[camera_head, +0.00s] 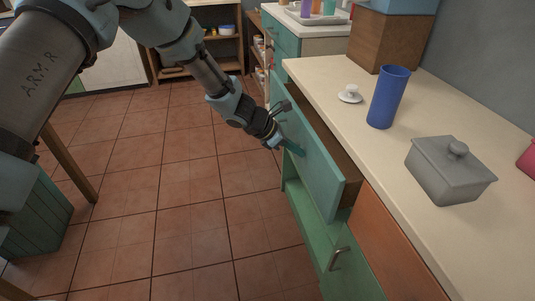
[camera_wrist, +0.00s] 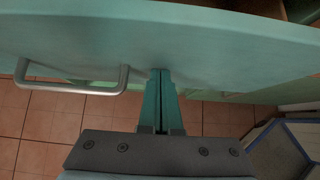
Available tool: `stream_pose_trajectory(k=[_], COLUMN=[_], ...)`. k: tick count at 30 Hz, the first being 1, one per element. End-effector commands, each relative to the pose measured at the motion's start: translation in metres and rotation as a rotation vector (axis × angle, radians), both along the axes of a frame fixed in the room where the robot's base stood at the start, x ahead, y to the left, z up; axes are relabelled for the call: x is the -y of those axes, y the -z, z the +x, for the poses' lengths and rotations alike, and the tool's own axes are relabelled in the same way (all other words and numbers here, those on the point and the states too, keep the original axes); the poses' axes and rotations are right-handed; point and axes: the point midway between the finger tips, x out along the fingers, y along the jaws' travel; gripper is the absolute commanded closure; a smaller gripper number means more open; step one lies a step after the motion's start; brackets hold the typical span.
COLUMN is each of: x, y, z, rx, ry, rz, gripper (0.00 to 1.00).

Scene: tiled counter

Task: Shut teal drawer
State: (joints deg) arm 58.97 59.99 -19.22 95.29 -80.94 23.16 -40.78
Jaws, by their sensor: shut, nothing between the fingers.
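The teal drawer (camera_head: 311,158) is pulled partly out from the counter, with its wooden side (camera_head: 340,158) showing. Its teal front (camera_wrist: 230,45) fills the upper part of the wrist view. A metal bar handle (camera_wrist: 75,88) is on that front, left of my fingers in the wrist view. My gripper (camera_head: 293,146) is at the outer face of the drawer front. Its teal fingers (camera_wrist: 160,75) are shut together with nothing between them. The fingertips appear to touch or nearly touch the front; I cannot tell which.
The cream countertop (camera_head: 330,90) holds a blue cup (camera_head: 388,97), a grey lidded box (camera_head: 449,171) and a small white lid (camera_head: 350,94). A green lower cabinet (camera_head: 350,268) with a handle stands below.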

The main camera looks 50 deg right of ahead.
Motion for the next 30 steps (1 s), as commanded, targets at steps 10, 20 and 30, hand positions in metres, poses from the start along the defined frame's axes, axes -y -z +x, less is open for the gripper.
stream_pose_trajectory(k=[10,20,30], x=[0.043,0.049,0.048], y=[-0.001,-0.001,-0.002], z=[-0.036,-0.042,-0.041], rx=[0.0,-0.002,-0.005], ry=[0.001,0.003,0.006], rz=[0.0,-0.001,-0.003], gripper=[1.0,1.0,1.0])
